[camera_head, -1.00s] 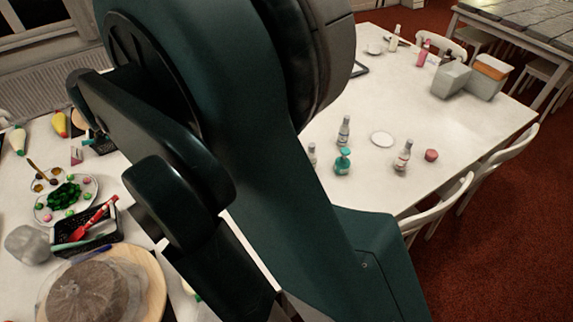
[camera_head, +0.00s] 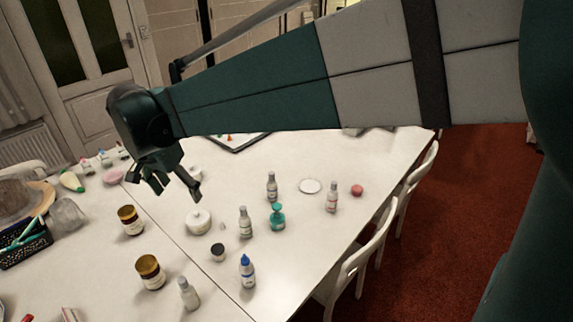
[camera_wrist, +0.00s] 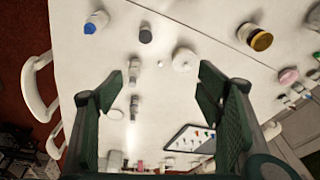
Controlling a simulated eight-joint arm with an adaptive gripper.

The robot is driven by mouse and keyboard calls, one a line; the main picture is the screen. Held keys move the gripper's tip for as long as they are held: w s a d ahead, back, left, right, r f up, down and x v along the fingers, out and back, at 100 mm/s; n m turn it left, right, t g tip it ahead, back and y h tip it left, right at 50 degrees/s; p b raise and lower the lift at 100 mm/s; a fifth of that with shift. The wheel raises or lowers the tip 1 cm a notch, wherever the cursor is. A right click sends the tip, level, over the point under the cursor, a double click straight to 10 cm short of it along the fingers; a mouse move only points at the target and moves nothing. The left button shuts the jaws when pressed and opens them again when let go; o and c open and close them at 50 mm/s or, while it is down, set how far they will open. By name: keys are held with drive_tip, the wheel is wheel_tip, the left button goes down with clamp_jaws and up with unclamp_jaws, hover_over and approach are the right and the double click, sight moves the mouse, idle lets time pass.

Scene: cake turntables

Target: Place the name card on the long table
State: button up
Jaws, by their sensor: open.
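My gripper (camera_head: 172,188) is open and empty, held above the white table on the left of the head view. Its two dark green fingers stand well apart in the wrist view (camera_wrist: 150,95), with bare tabletop and small items beyond them. The long white table (camera_head: 310,225) carries bottles and jars, and a seam runs across its top. I cannot make out a name card for certain. A small white and red item (camera_head: 71,315) is cut off at the lower edge of the head view, and I cannot tell what it is.
Near my gripper stand a white lidded jar (camera_head: 198,222), brown jars (camera_head: 131,222), several bottles (camera_head: 244,222) and a teal pump bottle (camera_head: 277,217). A small plate (camera_head: 310,186) lies farther right. White chairs (camera_head: 350,268) line the right edge. The right front tabletop is mostly clear.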

drive_tip(key=s+d+r+n+t+y, duration=0.1)
drive_tip(key=s+d+r, duration=0.15)
drive_tip(key=d, duration=1.15)
drive_tip(key=s+d+r+n+t, duration=0.1)
drive_tip(key=s+d, duration=0.2)
drive_tip(key=d, duration=1.2)
drive_tip(key=s+d+f+n+t, duration=0.1)
drive_tip(key=s+d+f, duration=0.2)
drive_tip(key=s+d, duration=0.3)
drive_tip(key=s+d+f+n+t, duration=0.1)
drive_tip(key=s+d+f, duration=0.1)
drive_tip(key=s+d, duration=0.5)
drive_tip(key=d, duration=0.5)
drive_tip(key=shift+s+f+n+h, duration=0.3)
drive_tip(key=shift+f+n, duration=0.1)
